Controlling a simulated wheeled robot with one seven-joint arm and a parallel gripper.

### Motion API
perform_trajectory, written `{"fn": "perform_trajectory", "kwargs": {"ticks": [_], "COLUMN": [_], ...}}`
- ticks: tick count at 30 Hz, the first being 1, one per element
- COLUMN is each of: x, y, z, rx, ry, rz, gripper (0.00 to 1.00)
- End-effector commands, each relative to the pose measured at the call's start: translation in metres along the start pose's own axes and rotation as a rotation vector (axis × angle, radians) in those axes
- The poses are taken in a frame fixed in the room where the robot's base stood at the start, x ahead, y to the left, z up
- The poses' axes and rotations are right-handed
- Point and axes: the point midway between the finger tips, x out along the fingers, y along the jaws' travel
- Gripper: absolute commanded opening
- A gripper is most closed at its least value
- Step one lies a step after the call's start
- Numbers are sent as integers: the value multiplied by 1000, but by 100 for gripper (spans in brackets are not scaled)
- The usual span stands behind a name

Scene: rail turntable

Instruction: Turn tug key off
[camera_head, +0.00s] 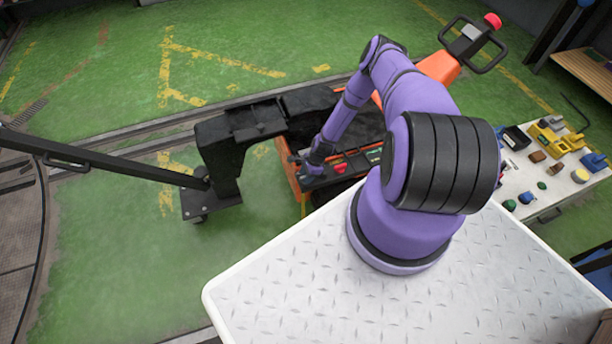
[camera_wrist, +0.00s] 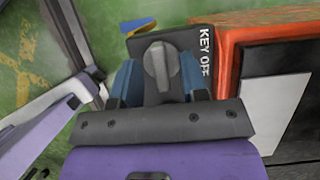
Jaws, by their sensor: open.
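The tug key (camera_wrist: 157,64) is a grey knob on a dark panel (camera_wrist: 205,38) printed "KEY OFF" in the wrist view. Its grip bar runs up and down in that picture. My gripper (camera_wrist: 160,75) is open, with one blue finger to the left of the key and one to the right. I cannot tell whether either finger touches it. In the head view my gripper (camera_head: 313,168) is low at the left end of the orange tug's control panel (camera_head: 340,168). The key is not clear there.
The tug's tiller handle (camera_head: 473,45) with a red top stands behind my arm. A black column with a long bar (camera_head: 120,168) stands left of the tug. A white table (camera_head: 545,185) with several small parts is at right. Green floor at left is mostly clear.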

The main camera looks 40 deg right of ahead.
Motion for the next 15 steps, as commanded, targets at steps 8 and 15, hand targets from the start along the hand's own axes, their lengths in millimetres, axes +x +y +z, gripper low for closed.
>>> {"fn": "perform_trajectory", "kwargs": {"ticks": [8, 15], "x": [4, 4], "y": [-1, -1], "z": [0, 0], "rx": [-1, -1], "ry": [1, 1], "rz": [-1, -1], "gripper": [40, 6]}}
